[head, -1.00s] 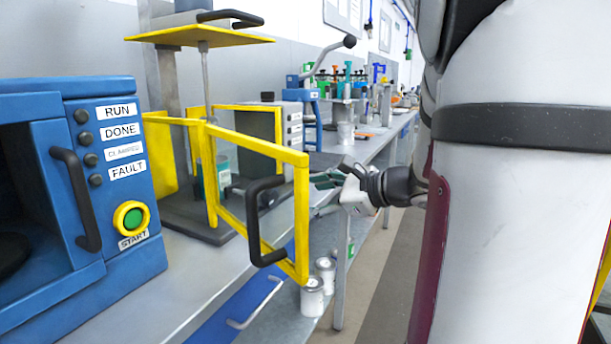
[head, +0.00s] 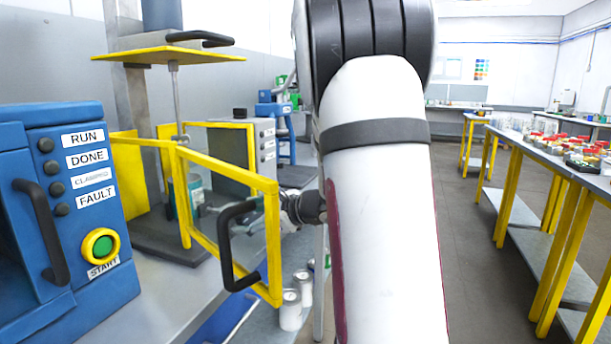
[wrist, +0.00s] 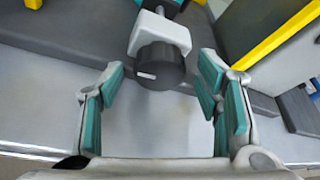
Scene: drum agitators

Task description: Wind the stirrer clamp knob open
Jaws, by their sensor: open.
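The stirrer clamp knob (wrist: 158,68) is a dark round knob with a white mark on its face, under a white clamp bracket (wrist: 158,33) in the wrist view. My gripper (wrist: 163,90) is open, with teal finger pads on the left and right of the knob. The pads look apart from the knob. In the head view my gripper is mostly hidden behind the yellow guard frame (head: 270,243) and my arm. The knob is not discernible there.
The yellow guard door with a black handle (head: 226,245) stands open in front of the stand. A blue machine (head: 75,230) with a green start button is at left. White cans (head: 291,310) sit low by the bench. Another bench (head: 560,155) is at right.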

